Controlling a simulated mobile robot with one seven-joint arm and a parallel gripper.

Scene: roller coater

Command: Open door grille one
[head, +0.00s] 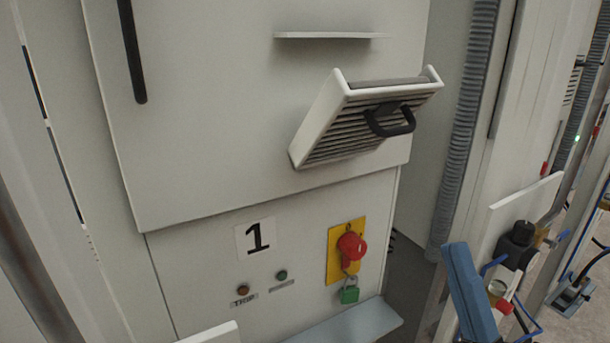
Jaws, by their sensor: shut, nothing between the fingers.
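The door grille (345,133) is a white-framed louvred panel on the light grey cabinet door, above the label "1" (258,237). It is tilted, with its top edge standing out from the door and its lower edge close to it. A dark gap shows behind its top edge. A black D-shaped handle (391,120) sits on its louvred face, toward the upper right. I see nothing touching the handle. My gripper is not visible in the head view.
A thin white ledge (330,36) juts out above the grille. Below are a red rotary switch (351,247) on a yellow plate, a green padlock (349,291) and a grey shelf (350,323). A ribbed hose (463,140) runs down at right. The space before the grille looks clear.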

